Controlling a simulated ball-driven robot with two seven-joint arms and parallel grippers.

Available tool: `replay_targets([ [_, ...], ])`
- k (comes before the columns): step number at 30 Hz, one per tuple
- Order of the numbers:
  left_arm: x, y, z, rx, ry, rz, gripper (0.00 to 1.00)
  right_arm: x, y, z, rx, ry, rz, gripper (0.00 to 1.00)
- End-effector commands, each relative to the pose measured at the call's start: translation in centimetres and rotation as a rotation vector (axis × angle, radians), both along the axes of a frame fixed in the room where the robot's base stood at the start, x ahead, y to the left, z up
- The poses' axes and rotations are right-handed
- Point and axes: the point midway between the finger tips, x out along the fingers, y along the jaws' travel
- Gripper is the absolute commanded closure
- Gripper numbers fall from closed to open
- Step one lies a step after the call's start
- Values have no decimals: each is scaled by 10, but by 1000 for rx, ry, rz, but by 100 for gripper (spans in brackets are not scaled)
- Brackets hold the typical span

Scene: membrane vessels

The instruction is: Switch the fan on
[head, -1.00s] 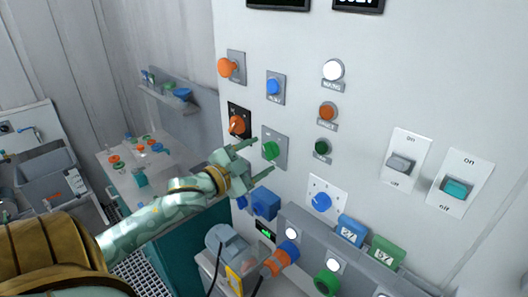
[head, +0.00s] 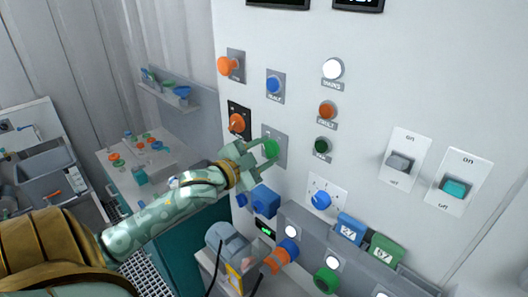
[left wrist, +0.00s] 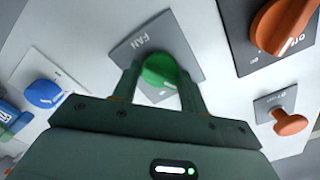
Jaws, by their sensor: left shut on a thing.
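The fan knob (head: 271,147) is a round green knob on a grey plate on the white panel. In the left wrist view the same knob (left wrist: 162,72) sits between the two fingers, below the word FAN on its plate. My left gripper (head: 264,155) is shut on the knob, one finger on each side of it. The fingers partly hide the plate. A dark green lamp (head: 322,145) with a small label, to the right of the knob, looks unlit. My right gripper is not in view.
An orange knob (head: 237,122) on a black plate is close above left of the fan knob. A blue knob (head: 273,84) is higher, a blue dial (head: 321,200) lower right. Two rocker switches (head: 399,162) are at right. A grey box with coloured fittings (head: 326,280) juts out below.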

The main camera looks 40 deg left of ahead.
Motion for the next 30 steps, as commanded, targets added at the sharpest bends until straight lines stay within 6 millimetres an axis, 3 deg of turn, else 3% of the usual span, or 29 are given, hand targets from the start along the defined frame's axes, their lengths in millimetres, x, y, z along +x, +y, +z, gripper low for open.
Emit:
replay_targets([
  [11,0,0,3,207,-19,-2,79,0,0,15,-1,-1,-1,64],
  [30,0,-1,2,787,-71,-2,79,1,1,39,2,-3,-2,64],
])
